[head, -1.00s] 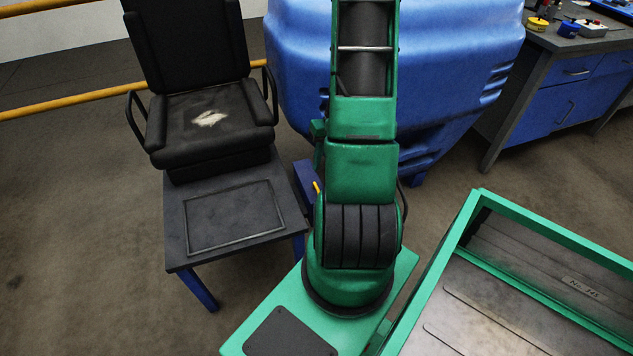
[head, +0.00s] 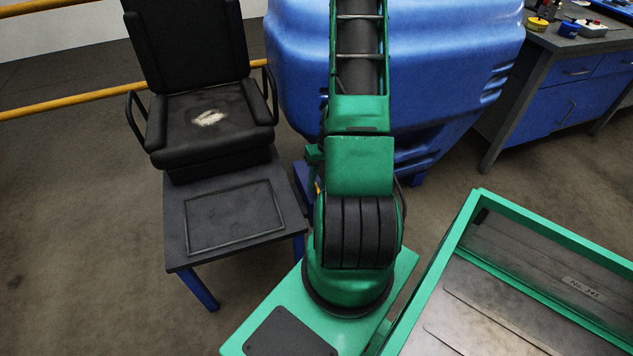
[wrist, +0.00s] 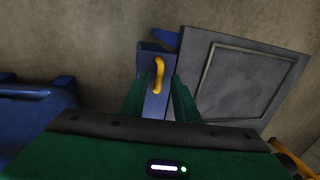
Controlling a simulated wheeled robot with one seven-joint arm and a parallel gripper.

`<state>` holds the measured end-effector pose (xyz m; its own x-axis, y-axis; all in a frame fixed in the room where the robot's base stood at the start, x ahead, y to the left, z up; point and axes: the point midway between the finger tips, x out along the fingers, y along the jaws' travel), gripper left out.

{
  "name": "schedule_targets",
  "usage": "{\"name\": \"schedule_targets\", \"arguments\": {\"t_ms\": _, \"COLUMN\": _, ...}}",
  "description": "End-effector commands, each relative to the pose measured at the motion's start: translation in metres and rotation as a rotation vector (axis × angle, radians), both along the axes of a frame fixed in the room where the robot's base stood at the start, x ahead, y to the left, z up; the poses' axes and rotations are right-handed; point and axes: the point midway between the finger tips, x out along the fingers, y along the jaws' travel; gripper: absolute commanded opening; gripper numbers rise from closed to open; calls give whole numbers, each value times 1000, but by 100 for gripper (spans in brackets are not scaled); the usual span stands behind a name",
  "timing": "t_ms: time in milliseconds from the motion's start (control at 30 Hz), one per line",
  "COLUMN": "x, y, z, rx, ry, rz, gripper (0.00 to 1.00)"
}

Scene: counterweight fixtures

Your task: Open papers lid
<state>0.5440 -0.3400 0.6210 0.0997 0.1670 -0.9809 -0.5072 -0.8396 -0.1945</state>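The papers lid appears to be the narrow blue lid (wrist: 156,104) in the wrist view, with a curved yellow handle (wrist: 159,75) on it. My gripper (wrist: 158,88) has its two green fingers spread apart, one on each side of the handle in the picture. I cannot tell whether the fingers touch the lid or how far above it they are. In the head view the blue box (head: 304,178) sits between the grey table and my arm, partly hidden by my arm.
A grey table (head: 179,232) with a raised rectangular frame stands left of the box, with a black chair (head: 188,65) behind it. A big blue tank (head: 440,70) stands behind my arm. A blue workbench (head: 560,100) is at the back right.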

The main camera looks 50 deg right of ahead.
Motion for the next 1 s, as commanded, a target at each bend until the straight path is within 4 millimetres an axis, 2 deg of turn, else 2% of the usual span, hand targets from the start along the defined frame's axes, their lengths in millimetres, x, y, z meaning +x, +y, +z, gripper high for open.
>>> {"name": "schedule_targets", "arguments": {"t_ms": 33, "x": 0, "y": 0, "z": 0, "rx": 0, "ry": 0, "rz": 0, "gripper": 26}}
{"name": "schedule_targets", "arguments": {"t_ms": 133, "x": 0, "y": 0, "z": 0, "rx": 0, "ry": 0, "rz": 0, "gripper": 2}}
{"name": "schedule_targets", "arguments": {"t_ms": 167, "x": 0, "y": 0, "z": 0, "rx": 0, "ry": 0, "rz": 0, "gripper": 0}}
{"name": "schedule_targets", "arguments": {"t_ms": 1000, "x": 1, "y": 1, "z": 1, "rx": 2, "ry": -2, "rz": 2, "gripper": 0}}
